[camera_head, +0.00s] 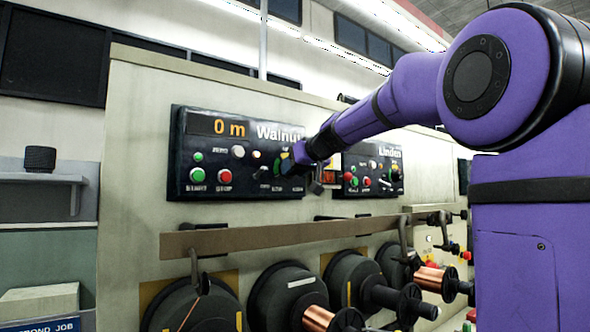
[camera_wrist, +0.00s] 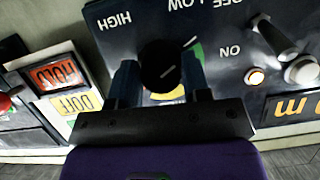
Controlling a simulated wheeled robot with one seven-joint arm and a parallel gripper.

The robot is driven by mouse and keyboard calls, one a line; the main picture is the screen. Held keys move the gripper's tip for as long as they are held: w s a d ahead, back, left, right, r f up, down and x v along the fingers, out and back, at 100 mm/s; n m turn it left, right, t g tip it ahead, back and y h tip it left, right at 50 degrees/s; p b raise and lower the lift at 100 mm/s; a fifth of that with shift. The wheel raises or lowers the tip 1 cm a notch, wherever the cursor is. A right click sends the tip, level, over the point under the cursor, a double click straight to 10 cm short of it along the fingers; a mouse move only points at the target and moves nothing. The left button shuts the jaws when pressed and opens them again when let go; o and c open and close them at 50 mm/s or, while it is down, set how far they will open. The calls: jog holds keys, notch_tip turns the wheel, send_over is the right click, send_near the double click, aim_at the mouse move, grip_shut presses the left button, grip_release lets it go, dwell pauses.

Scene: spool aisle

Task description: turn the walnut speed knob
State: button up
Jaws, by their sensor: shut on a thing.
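The Walnut panel (camera_head: 240,130) is a dark box on the wall at centre left in the head view, with a "0 m" display. Its black speed knob (camera_wrist: 160,64) has a white pointer line and sits over a yellow and green dial in the wrist view. "HIGH" and "LOW" are printed on the panel around it. My gripper (camera_wrist: 158,72) has one finger on each side of the knob and is shut on it. In the head view my gripper (camera_head: 297,160) reaches the right part of the panel and mostly hides the knob.
A toggle lever (camera_wrist: 275,37) and a lit button (camera_wrist: 255,77) marked "ON" are near the knob. HOLD and DOFF signs (camera_wrist: 60,75) are beside the panel. The Linden panel (camera_head: 370,168) is to the right. A brown rail (camera_head: 280,237) and several spools (camera_head: 287,295) lie below.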

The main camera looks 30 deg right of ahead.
jog(key=m+t+y, duration=0.1)
jog(key=m+y, duration=0.1)
jog(key=m, duration=0.4)
jog(key=m+t+y, duration=0.2)
jog(key=m, duration=0.5)
jog(key=m+t+y, duration=0.2)
jog(key=m, duration=0.4)
jog(key=shift+f, duration=0.15)
dwell(0.6)
jog(key=shift+m+t, duration=0.3)
jog(key=shift+m, duration=0.2)
jog(key=o, duration=0.9)
jog(key=v, duration=1.1)
jog(key=shift+w+d+f, duration=0.1)
